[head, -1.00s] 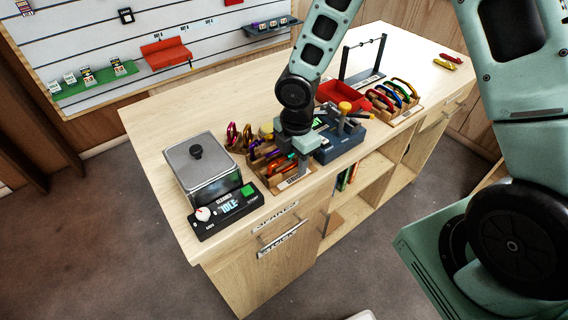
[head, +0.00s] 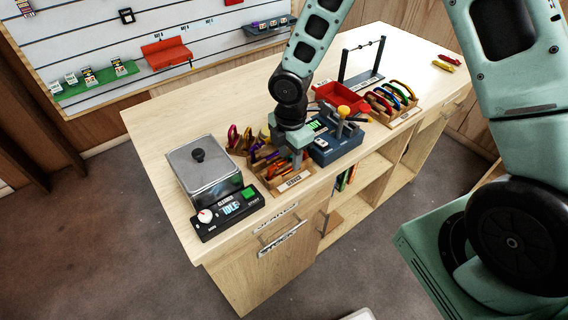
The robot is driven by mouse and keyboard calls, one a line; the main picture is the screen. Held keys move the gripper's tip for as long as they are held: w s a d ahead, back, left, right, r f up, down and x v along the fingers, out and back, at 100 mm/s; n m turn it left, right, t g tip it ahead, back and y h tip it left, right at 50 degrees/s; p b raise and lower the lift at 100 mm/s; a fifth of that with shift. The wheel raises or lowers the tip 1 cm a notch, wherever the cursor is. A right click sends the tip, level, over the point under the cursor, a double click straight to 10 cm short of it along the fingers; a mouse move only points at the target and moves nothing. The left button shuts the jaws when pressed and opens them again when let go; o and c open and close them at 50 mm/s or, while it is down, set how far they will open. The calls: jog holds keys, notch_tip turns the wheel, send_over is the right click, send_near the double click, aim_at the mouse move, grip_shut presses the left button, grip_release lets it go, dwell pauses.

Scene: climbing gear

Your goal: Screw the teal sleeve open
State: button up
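My gripper (head: 297,158) points down over the front wooden tray (head: 293,181), which holds several coloured carabiners (head: 263,160). Its fingers are small and partly merge with the tray and the things behind, so I cannot tell whether they are open or hold anything. I cannot make out a teal sleeve; it may be hidden by the gripper or too small to see. A dark blue device with a green display (head: 338,142) stands just right of the gripper.
A cleaner unit with a metal lid (head: 203,170) stands at the left, its display reading IDLE. A red bin (head: 340,96), another tray of carabiners (head: 392,97) and a dark rack (head: 362,80) stand behind to the right. The bench's left back area is clear.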

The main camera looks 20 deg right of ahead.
jog(key=shift+s+r+p, duration=0.3)
jog(key=shift+r+p, duration=0.15)
jog(key=shift+r, duration=0.4)
jog(key=shift+s+d+f, duration=0.1)
jog(key=shift+s+d, duration=0.1)
jog(key=shift+s, duration=0.5)
jog(key=shift+f+b, duration=0.15)
jog(key=shift+b, duration=0.2)
jog(key=shift+f+b, duration=1)
jog(key=shift+f, duration=0.25)
jog(key=shift+w+a+p, duration=0.2)
jog(key=shift+w+p, duration=0.2)
jog(key=shift+w, duration=0.35)
